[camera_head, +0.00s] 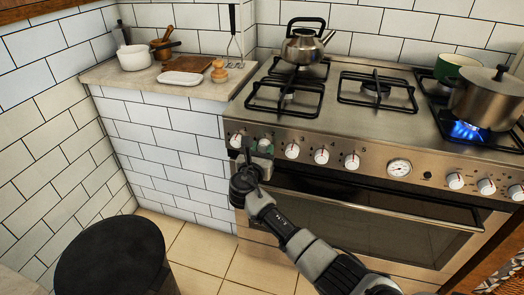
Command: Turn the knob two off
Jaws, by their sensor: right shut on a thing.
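The stove's front panel (425,172) carries a row of white knobs. My right gripper (256,155) is at the left end of this row, shut on the second knob from the left (265,145), which it partly covers. The leftmost knob (236,140) is just left of the fingers. The third knob (292,151) is to the right, clear of the gripper. A blue flame (466,130) burns under the large steel pot (488,98) at the right. My left gripper is out of view.
A kettle (303,46) stands on the back left burner and a green pot (455,65) at the back right. The oven door handle (370,208) runs below the knobs. A counter (120,78) with kitchenware is at left; a dark round bin (112,255) stands on the floor.

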